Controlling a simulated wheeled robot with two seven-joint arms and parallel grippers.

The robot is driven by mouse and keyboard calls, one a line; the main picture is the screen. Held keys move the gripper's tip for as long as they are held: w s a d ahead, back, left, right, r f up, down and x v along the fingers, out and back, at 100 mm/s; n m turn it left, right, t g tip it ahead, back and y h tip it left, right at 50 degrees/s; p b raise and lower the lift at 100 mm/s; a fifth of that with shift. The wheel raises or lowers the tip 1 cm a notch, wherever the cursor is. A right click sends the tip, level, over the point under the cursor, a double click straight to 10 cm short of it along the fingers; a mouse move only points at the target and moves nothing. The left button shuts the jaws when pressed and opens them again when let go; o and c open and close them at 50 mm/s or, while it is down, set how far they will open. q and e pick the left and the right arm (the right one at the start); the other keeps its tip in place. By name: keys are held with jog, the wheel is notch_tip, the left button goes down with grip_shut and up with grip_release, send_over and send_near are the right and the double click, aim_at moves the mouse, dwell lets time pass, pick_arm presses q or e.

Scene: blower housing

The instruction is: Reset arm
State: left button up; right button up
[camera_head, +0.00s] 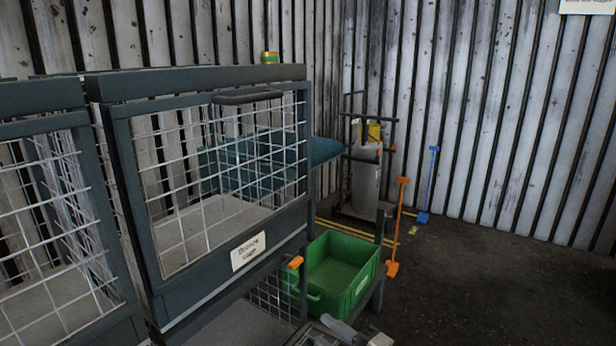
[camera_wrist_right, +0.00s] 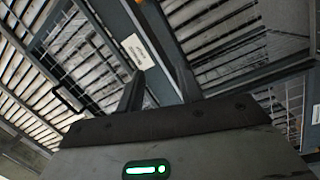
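My right gripper (camera_head: 345,328) shows only partly at the bottom edge of the head view, in front of the green crate. In the right wrist view, my right gripper (camera_wrist_right: 144,42) has its two dark fingers apart with nothing between them. The cage front with its white label lies beyond the fingers there. My left gripper is in neither view.
A grey mesh cage (camera_head: 155,288) with a white label (camera_head: 248,251) fills the left. An empty green crate (camera_head: 347,262) stands right of it. An orange-handled tool (camera_head: 399,215) and a blue one (camera_head: 430,180) stand farther back. The floor at right is clear.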

jog(key=s+d+f+m+h, duration=0.2)
jog(key=s+d+m+h, duration=0.1)
jog(key=s+m, duration=0.4)
jog(key=s+d+f+m+g+h+p, duration=0.1)
jog(key=s+d+f+m+h, duration=0.1)
jog(key=s+m, duration=0.5)
jog(key=s+d+f+m+g+h+p, duration=0.1)
jog(key=s+d+f+m+h, duration=0.1)
jog(key=s+d+m+h, duration=0.2)
jog(key=s+m+h, duration=0.1)
jog(key=s+m, duration=0.2)
jog(key=s, duration=0.2)
jog(key=shift+d+f+m, duration=0.25)
jog(key=shift+d+m, duration=0.05)
